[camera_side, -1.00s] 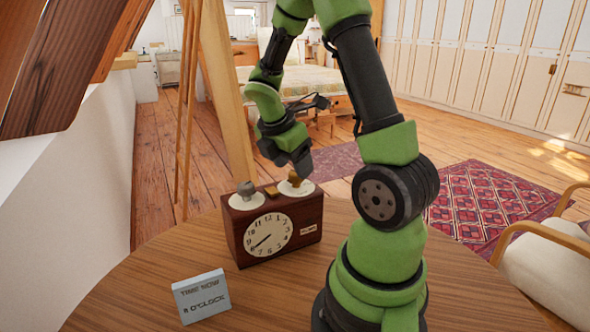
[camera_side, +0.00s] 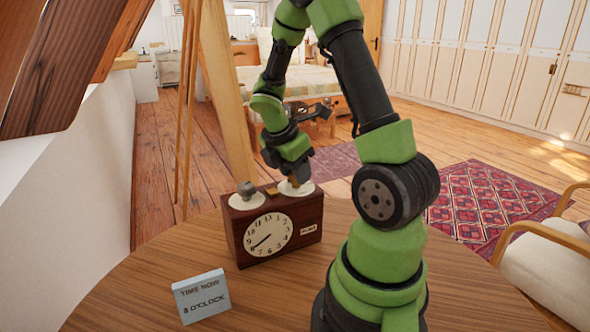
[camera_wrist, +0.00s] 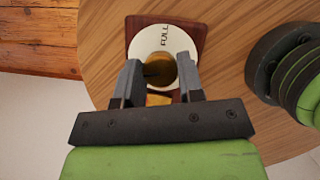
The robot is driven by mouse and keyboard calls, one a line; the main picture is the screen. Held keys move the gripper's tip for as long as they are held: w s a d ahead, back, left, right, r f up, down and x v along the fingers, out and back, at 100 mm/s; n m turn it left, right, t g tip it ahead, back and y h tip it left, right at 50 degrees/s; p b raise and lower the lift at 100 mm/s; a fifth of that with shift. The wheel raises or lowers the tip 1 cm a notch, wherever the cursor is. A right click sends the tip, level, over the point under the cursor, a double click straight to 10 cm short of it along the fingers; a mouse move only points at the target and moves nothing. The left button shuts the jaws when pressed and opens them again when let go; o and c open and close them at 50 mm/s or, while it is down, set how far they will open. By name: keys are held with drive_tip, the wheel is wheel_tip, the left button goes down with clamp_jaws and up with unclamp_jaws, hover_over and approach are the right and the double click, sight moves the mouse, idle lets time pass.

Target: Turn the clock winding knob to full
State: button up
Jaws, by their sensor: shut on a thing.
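The wooden clock (camera_side: 301,245) stands upright on the round table, with a white dial (camera_side: 268,235) facing the side camera. Two white discs sit on its top. The left disc carries a grey knob (camera_side: 246,189). The right disc carries the brass winding knob (camera_wrist: 158,70), and in the wrist view this disc (camera_wrist: 147,44) bears the word FULL near its far edge. My gripper (camera_side: 296,180) is above the right disc, pointing down. In the wrist view my gripper (camera_wrist: 160,72) has its two fingers on either side of the brass knob, shut on it. The fingers partly hide the knob.
A brass block (camera_wrist: 158,99) lies on the clock top between the discs. A wooden chair (camera_side: 550,245) is at the right.

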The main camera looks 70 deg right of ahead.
drive_tip(key=m+g+y, duration=0.1)
drive_tip(key=m, duration=0.3)
drive_tip(key=shift+d+m, duration=0.1)
drive_tip(key=shift+m, duration=0.3)
drive_tip(key=m+y, duration=0.1)
drive_tip(key=m, duration=0.1)
drive_tip(key=m+g+y, duration=0.1)
drive_tip(key=m, duration=0.2)
drive_tip(key=shift+w+d, duration=0.1)
drive_tip(key=m+y, duration=0.2)
drive_tip(key=m, duration=0.4)
drive_tip(key=m+y, duration=0.1)
drive_tip(key=m, duration=0.1)
drive_tip(key=m+t+y, duration=0.1)
drive_tip(key=m, duration=0.2)
drive_tip(key=shift+d, duration=0.1)
drive_tip(key=o, duration=0.9)
drive_tip(key=shift+o, duration=0.2)
drive_tip(key=shift+r, duration=0.1)
